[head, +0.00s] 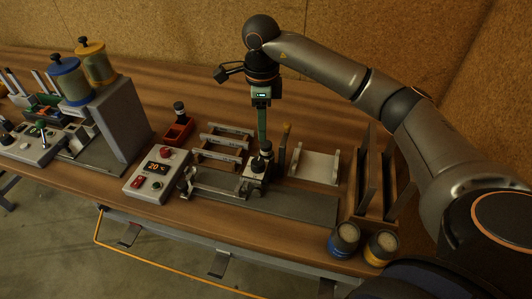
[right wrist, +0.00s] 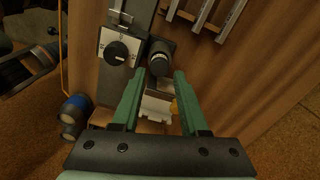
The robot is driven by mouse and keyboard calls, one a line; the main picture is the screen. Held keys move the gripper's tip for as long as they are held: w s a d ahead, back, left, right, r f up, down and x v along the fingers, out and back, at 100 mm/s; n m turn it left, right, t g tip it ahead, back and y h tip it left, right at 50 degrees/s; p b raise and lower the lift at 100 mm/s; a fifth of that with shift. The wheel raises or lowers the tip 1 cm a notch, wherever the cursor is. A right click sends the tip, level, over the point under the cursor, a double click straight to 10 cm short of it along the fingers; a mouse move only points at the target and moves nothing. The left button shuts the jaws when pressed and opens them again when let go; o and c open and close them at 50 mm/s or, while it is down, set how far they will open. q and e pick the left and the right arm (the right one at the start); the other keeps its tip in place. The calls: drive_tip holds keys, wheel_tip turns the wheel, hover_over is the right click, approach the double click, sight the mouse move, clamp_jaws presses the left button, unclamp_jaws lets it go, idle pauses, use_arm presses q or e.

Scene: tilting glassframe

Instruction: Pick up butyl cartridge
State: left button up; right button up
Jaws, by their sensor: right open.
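No label shows which thing is the butyl cartridge. A dark upright cylinder with a light band (head: 266,148), possibly the cartridge, stands beside a white knob box (head: 255,171). In the right wrist view the dark cylinder (right wrist: 160,60) shows between and beyond the fingertips, at the knob box (right wrist: 116,47). A similar dark cylinder (head: 179,110) stands at a red holder (head: 178,133). My right gripper (head: 262,140) points down with green fingers, close above the first cylinder. In the right wrist view the gripper (right wrist: 157,78) is open and empty. My left gripper is out of view.
A white cradle (head: 315,166) and a wooden rack (head: 370,185) stand to the right. Blue (head: 345,238) and yellow (head: 382,246) tins are at the front right edge. A control box (head: 150,178) and rails (head: 222,145) lie left. The wooden bench behind is mostly clear.

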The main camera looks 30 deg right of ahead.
sight(266, 144)
drive_tip(key=shift+f, duration=0.85)
drive_tip(key=f, duration=0.1)
drive_tip(key=f+p, duration=0.1)
drive_tip(key=f, duration=0.2)
drive_tip(key=shift+s+d, duration=0.35)
drive_tip(key=shift+d, duration=0.05)
drive_tip(key=shift+w+f, duration=0.1)
drive_tip(key=shift+f, duration=0.6)
drive_tip(key=shift+c, duration=0.4)
clamp_jaws()
